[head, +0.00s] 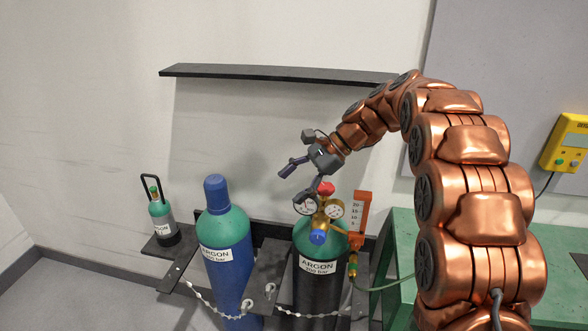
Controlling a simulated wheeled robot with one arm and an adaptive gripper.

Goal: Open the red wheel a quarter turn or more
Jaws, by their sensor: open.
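The red wheel (326,187) is a small red knob on top of the right-hand argon cylinder (319,255), just above its brass regulator (320,222). My gripper (302,176) is above and slightly left of the wheel, pointing down to the left. Its fingers are spread apart with nothing visible between them. The lower finger appears close to the wheel in the head view; I cannot tell whether they touch.
Two round gauges (306,204) flank the regulator, with a blue knob (318,237) below. A blue capped cylinder (222,240) and a small cylinder (161,217) stand left. A black shelf (270,73) is on the wall. A green bench (398,246) is right.

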